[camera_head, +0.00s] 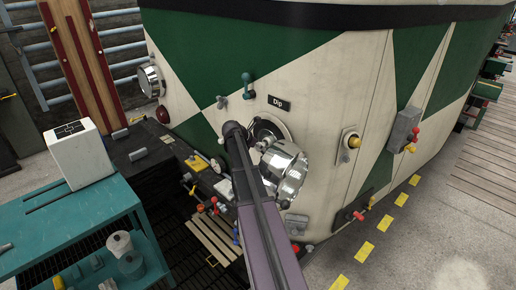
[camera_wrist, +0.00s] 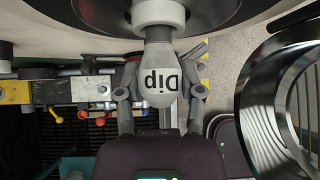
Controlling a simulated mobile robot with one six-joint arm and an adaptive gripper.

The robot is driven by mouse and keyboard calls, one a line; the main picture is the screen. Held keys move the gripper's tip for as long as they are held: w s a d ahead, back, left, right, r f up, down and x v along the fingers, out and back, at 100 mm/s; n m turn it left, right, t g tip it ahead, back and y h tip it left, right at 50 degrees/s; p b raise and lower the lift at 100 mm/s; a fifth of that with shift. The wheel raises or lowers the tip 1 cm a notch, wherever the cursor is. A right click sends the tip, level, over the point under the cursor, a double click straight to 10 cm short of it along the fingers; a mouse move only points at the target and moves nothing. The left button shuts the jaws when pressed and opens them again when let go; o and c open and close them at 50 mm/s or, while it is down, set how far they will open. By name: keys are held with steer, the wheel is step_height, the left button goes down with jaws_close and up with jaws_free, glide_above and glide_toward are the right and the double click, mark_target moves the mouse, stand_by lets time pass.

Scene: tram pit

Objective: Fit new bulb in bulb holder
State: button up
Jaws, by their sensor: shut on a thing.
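The bulb (camera_wrist: 160,97), a grey-white bulb marked "Dip", is between the fingers of my gripper (camera_wrist: 160,82) in the wrist view. My gripper is shut on it. The bulb's narrow end points up in the picture and meets a white collar (camera_wrist: 158,14) in the dark round lamp recess; how deep it sits cannot be told. In the head view the open lamp recess (camera_head: 268,128) is below the "Dip" plate (camera_head: 279,102) on the tram front. My arm partly covers it, and the bulb cannot be made out there.
A chrome lamp reflector (camera_head: 286,172) hangs open beside the recess, close to my gripper; it fills the right side of the wrist view (camera_wrist: 285,105). A teal cart (camera_head: 75,225) with a white box (camera_head: 80,155) stands left. Coloured valves and couplings (camera_head: 212,207) lie below.

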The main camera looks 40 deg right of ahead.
steer(key=shift+d, duration=0.45)
steer(key=o, duration=1.1)
steer(key=shift+c, duration=0.2)
steer(key=shift+a, duration=0.15)
